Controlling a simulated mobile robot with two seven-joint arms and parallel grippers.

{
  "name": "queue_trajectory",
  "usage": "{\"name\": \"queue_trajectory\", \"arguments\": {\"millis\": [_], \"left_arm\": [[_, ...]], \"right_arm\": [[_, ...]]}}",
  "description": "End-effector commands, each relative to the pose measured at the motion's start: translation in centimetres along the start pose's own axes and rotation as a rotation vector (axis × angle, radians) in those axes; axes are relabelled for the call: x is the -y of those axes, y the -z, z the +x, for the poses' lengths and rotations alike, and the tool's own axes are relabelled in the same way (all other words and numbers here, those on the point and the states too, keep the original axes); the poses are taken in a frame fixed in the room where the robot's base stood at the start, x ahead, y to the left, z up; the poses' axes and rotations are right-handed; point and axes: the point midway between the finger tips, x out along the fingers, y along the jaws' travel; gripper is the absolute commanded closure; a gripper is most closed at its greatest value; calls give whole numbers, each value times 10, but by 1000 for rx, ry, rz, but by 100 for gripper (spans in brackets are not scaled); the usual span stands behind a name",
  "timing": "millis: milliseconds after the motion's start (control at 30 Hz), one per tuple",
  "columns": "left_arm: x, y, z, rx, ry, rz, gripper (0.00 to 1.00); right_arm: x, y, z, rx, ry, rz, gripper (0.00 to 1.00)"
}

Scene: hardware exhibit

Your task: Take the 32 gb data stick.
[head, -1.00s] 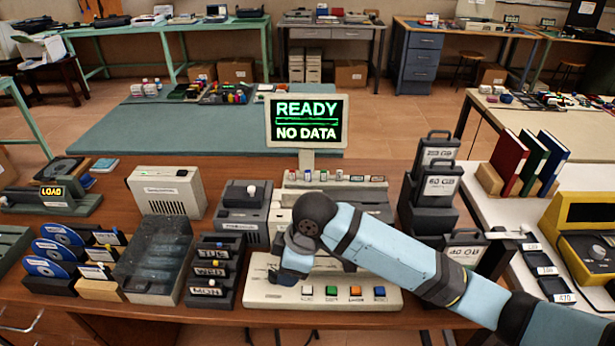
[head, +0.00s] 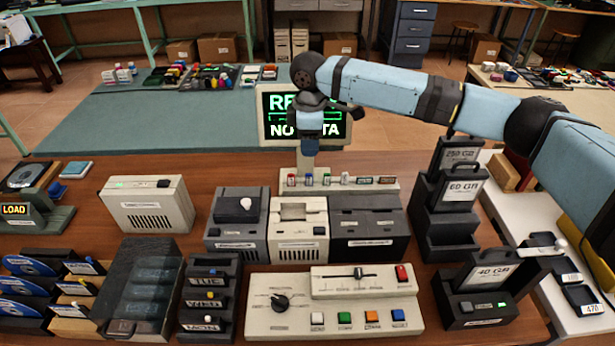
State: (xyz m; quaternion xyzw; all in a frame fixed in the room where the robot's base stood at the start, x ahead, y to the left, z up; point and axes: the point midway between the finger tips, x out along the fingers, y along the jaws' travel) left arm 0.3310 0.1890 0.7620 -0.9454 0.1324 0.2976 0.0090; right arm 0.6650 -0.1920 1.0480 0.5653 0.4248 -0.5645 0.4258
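My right gripper (head: 310,148) hangs in front of the monitor, above the blue stick and apart from the rack. Its finger opening cannot be made out. My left gripper is out of view.
The monitor (head: 268,128) stands behind the rack, partly covered by my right arm. Grey and cream drive units (head: 298,232) and a control panel (head: 262,320) are in front. Tall drives labelled 250, 60 and 40 GB (head: 490,272) stand at right.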

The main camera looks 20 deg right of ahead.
Motion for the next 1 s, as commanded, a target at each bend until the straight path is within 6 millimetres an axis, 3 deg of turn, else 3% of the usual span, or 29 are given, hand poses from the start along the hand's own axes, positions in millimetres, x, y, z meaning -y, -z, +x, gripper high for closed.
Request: {"name": "queue_trajectory", "arguments": {"millis": [200,467,700,1000], "left_arm": [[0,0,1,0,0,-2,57],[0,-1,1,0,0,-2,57],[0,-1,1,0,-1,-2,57],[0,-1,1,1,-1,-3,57]], "right_arm": [[0,0,40,2,0,0,61],[-2,0,60,1,-1,1,61],[-6,0,94,1,0,-1,61],[-7,0,103,0,-2,0,61]]}}
